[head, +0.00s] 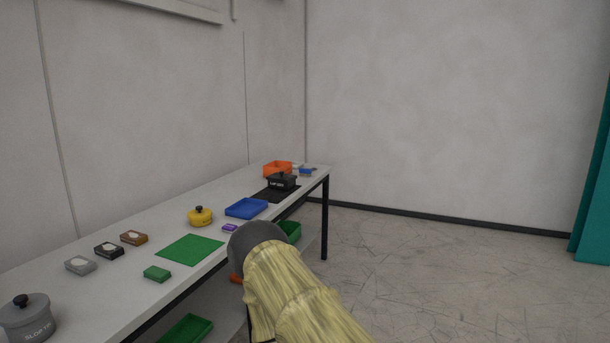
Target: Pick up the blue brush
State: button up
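A small blue item (306,171), which looks like the blue brush, lies at the far right end of the long bench, just right of an orange bin (278,168). It is too small to make out its handle or bristles clearly. My arm, in a yellow sleeve with a grey joint, reaches up from the bottom of the head view in front of the bench edge, well short of the blue item. My gripper's fingers do not show.
On the bench (125,286) stand a black box (282,182) on a dark mat, a blue tray (246,208), a yellow pot (200,216), a green mat (190,250) and a grey pot (27,318). Green bins sit on the lower shelf. The floor to the right is clear.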

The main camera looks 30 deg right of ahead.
aim_at(303, 172)
jog(key=z, duration=0.5)
jog(key=i, duration=0.7)
jog(key=z, duration=1.4)
jog(key=i, duration=1.5)
jog(key=z, duration=0.45)
jog(key=i, duration=1.7)
jog(key=u, duration=0.7)
jog(key=i, duration=1.25)
jog(key=u, duration=1.65)
jog(key=i, duration=0.6)
jog(key=u, duration=0.5)
